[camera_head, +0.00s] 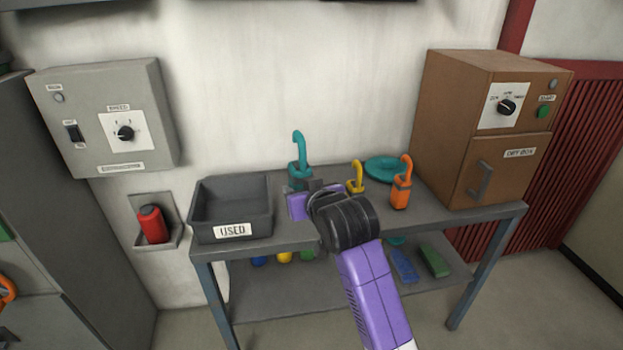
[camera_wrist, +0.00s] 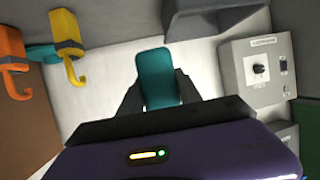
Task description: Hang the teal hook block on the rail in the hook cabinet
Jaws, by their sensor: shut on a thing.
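The teal hook block (camera_head: 298,170) has its curved hook pointing up and stands out above the far end of my gripper (camera_head: 303,190), over the table's back part. In the wrist view the teal block (camera_wrist: 159,80) sits between the two fingers of my gripper (camera_wrist: 160,95), which is shut on it. Its lower part is hidden by the gripper in the head view. I cannot make out the hook cabinet or its rail for sure; a grey cabinet with an orange hook (camera_head: 7,290) shows at the left edge.
A brown box (camera_head: 465,130) fills the table's right end.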

